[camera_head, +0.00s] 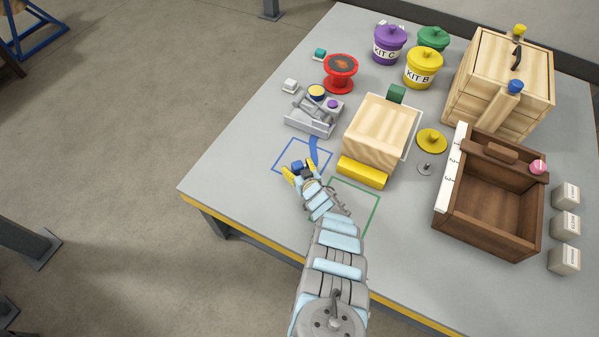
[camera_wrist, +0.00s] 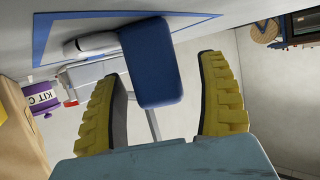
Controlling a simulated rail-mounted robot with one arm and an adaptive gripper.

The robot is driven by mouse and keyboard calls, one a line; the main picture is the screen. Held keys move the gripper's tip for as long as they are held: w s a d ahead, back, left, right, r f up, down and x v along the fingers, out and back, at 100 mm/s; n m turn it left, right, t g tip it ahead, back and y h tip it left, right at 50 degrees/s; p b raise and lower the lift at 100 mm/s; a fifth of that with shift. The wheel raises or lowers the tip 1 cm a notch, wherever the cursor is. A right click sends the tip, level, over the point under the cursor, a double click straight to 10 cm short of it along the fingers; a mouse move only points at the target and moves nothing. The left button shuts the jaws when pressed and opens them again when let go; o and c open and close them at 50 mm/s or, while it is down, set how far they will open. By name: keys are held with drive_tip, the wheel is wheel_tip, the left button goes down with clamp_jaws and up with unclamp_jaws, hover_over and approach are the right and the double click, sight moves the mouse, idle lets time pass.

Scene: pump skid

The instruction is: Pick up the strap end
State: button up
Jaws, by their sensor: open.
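A blue strap (camera_head: 314,148) runs from a small grey buckle-like device (camera_head: 312,117) toward a blue outlined square (camera_head: 288,143) on the table. A blue block (camera_head: 297,165), which appears to be the strap end, is at my gripper (camera_head: 299,173). In the wrist view the blue block (camera_wrist: 152,62) shows between the two yellow fingers of my gripper (camera_wrist: 163,68), with a gap on both sides. The gripper is open and not holding it. Whether the block joins the strap is partly hidden in the head view.
A light wooden box (camera_head: 381,131) with a yellow roll (camera_head: 362,172) in front stands right of my gripper. A green outlined square (camera_head: 374,216) lies beside my arm. A dark wooden crate (camera_head: 490,205) is farther right. The table's left front corner is clear.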

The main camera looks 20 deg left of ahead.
drive_tip(key=c, duration=1.3)
clamp_jaws()
drive_tip(key=shift+r, duration=0.15)
